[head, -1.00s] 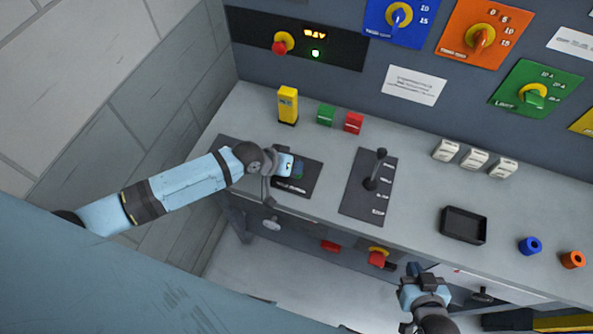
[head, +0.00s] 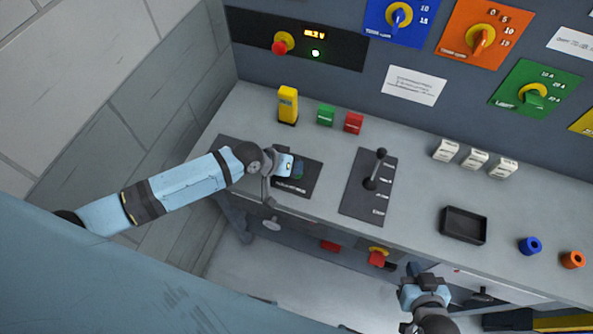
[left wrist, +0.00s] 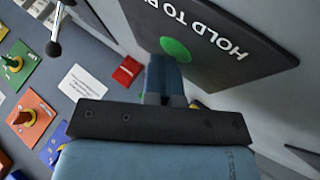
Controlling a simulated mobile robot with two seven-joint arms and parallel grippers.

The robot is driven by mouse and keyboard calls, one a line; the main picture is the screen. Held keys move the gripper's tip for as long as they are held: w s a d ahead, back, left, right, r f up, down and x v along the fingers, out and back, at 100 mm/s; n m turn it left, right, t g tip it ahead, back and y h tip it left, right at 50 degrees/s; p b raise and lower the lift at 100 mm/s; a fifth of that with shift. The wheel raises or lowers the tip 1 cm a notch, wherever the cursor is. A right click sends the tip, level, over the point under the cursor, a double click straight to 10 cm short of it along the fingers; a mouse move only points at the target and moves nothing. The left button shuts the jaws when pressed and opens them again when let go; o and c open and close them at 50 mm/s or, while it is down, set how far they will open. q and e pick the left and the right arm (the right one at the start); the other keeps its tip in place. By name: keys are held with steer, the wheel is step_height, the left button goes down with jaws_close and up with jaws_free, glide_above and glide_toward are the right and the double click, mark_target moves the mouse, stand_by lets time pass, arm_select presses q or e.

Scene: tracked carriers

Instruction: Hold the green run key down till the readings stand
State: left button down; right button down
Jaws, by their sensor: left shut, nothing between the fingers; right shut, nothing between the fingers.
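The green run key (left wrist: 176,49) is a round green disc on a dark plate (left wrist: 215,30) marked "HOLD TO R…", the rest cut off, in the left wrist view. My left gripper (left wrist: 163,63) is shut and empty, its fingertips at the key and covering part of its edge. I cannot tell how far the key is pressed. In the head view my left gripper (head: 297,168) is over the same plate (head: 306,186), mostly hiding the key. The amber readout (head: 314,33) is lit, its digits too small to read surely. My right gripper (head: 414,268) is shut and empty by the bench's front edge.
A green lamp (head: 315,53) glows below the readout. A black lever (head: 376,170) stands right of my left gripper. A yellow block (head: 288,105), a green block (head: 326,115) and a red block (head: 353,123) stand behind it. A black tray (head: 464,239) lies further right.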

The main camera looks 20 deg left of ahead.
arm_select(q)
steer(key=shift+r, duration=0.1)
steer(key=shift+r+p, duration=0.75)
steer(key=shift+p, duration=0.25)
step_height(320, 180, up, 3)
steer(key=p, duration=0.2)
steer(key=shift+p, duration=0.4)
steer(key=shift+r+p, duration=0.5)
steer(key=shift+r, duration=0.55)
stand_by(0.8)
